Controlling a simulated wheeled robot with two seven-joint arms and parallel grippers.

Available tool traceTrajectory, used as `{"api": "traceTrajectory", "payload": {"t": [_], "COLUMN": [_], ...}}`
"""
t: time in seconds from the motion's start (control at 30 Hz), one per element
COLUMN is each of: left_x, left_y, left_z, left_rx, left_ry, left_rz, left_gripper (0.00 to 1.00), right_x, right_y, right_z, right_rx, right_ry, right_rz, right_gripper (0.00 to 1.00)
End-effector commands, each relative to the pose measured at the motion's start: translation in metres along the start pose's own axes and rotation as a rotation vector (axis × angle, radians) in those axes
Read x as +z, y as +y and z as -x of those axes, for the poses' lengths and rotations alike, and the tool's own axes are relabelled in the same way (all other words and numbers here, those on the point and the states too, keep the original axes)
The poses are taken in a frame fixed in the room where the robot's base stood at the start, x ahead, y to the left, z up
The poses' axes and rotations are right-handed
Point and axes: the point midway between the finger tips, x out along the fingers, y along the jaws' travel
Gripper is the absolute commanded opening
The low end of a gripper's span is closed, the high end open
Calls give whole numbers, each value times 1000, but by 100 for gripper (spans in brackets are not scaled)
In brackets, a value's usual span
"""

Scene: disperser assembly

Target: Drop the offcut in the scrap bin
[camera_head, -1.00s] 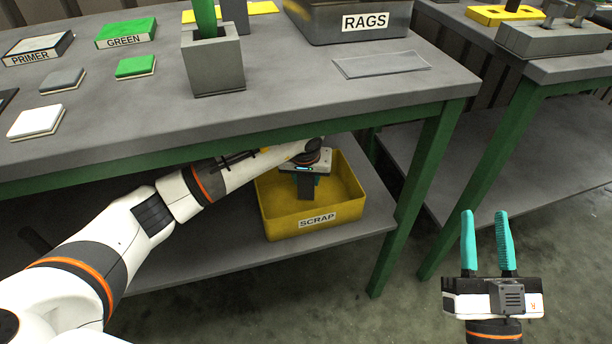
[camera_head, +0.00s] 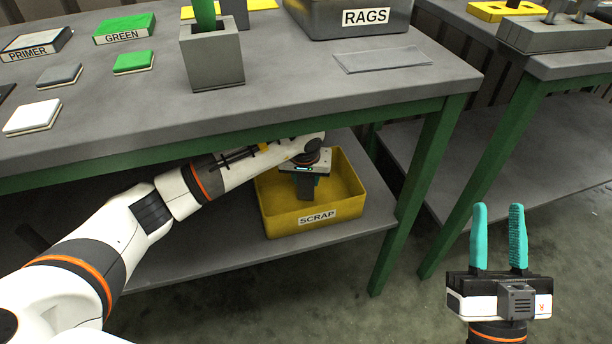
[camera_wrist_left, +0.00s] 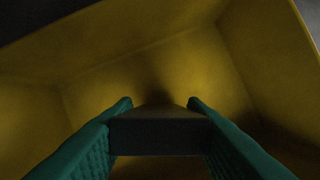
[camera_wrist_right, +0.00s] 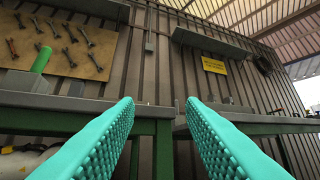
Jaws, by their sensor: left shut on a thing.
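The yellow scrap bin (camera_head: 290,222), labelled SCRAP, stands on the lower shelf under the bench. My left gripper (camera_head: 306,188) reaches under the bench top and points down into the bin's opening. In the left wrist view, its teal fingers (camera_wrist_left: 160,112) are shut on the offcut (camera_wrist_left: 160,130), a dark grey block between the fingertips. The bin's yellow walls (camera_wrist_left: 150,50) surround it in that view. I cannot tell whether the offcut touches the bin floor. My right gripper (camera_head: 499,240) is open and empty, fingers pointing up, right of the bench.
The bench top's front edge (camera_head: 300,131) lies just above my left arm. A green leg (camera_head: 410,200) stands right of the bin. On the bench are a grey RAGS box (camera_head: 330,22), a flat clear sheet (camera_head: 382,60) and a grey square holder (camera_head: 215,65). Floor around my right gripper is clear.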

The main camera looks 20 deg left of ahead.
Motion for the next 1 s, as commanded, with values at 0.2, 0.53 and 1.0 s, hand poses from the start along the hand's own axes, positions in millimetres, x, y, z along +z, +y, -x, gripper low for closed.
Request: {"api": "traceTrajectory", "payload": {"t": [0.2,0.53,1.0], "left_x": [0,1,-14], "left_y": [0,0,1], "left_z": [0,3,50], "left_rx": [0,-1,1], "left_ry": [0,0,0], "left_rz": [0,0,-5], "left_gripper": [60,60,60], "right_x": [0,-3,-71], "right_y": [0,0,-11], "right_z": [0,1,22], "right_rx": [0,-1,-25], "right_ry": [1,27,523], "right_rz": [-1,-3,16], "right_gripper": [36,36,36]}}
